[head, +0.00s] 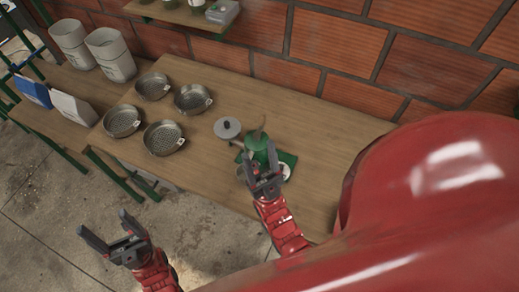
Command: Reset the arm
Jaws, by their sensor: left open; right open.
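My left gripper (112,236) is open and empty, held out over the concrete floor in front of the table. My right gripper (260,166) is open and in front of a green device (257,141) on the wooden table. The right gripper hides the lower part of that device. I cannot tell whether they touch.
The wooden table (320,122) stands against a brick wall. Several round metal pans (164,138) and a grey round lid (227,128) lie on it. Two grey canisters (110,55) and a white bag (73,107) stand left. The right part of the tabletop is clear.

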